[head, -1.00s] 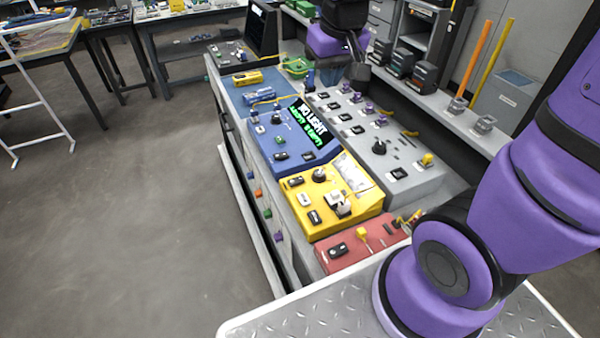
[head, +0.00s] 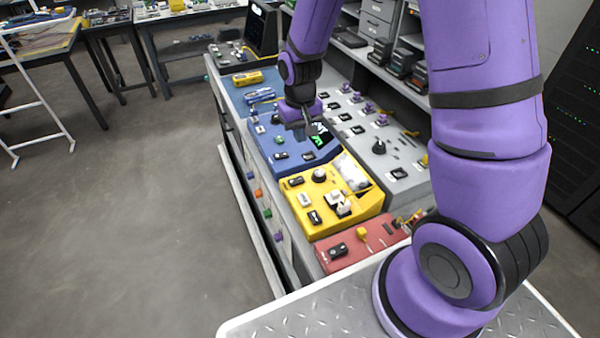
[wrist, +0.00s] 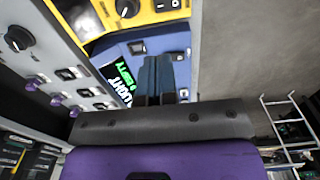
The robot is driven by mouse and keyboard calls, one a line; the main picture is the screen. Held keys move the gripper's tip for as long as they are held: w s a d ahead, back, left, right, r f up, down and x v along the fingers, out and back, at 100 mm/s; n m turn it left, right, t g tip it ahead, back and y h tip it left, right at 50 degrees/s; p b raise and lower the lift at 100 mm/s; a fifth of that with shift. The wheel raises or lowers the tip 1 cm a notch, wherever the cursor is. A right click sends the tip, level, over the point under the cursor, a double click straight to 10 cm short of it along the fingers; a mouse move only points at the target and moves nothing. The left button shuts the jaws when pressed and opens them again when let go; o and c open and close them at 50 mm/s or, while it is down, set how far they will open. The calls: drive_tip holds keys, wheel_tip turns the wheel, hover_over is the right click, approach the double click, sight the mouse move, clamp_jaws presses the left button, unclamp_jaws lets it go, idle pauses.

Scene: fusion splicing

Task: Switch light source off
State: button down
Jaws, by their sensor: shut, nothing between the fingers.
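The blue unit (head: 268,146) stands in the middle of the bench; it also shows in the wrist view (wrist: 148,37). Small black rocker switches sit on the blue panel, one at the left (head: 281,155) and one at the right (head: 308,155). I cannot tell which one belongs to a light source. My gripper (head: 301,137) points down above the blue unit, its fingers shut and empty. It covers part of the panel.
A yellow unit (head: 292,222) and a red unit (head: 348,258) stand nearer me. A grey panel (head: 362,158) with knobs and switches runs along the right. A yellow tool (head: 247,78) lies at the back of the bench. The floor at left is open.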

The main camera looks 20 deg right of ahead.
sight(296, 180)
drive_tip(key=shift+f, duration=0.25)
drive_tip(key=shift+f, duration=0.1)
wheel_tip(296, 180, down, 14)
drive_tip(key=shift+r, duration=0.1)
idle(0.7)
idle(0.6)
drive_tip(key=shift+a, duration=0.1)
drive_tip(key=shift+a+r, duration=0.2)
drive_tip(key=shift+a, duration=0.4)
drive_tip(key=shift+w+r, duration=0.1)
drive_tip(key=shift+r, duration=0.4)
wheel_tip(296, 180, up, 13)
drive_tip(key=a, duration=0.2)
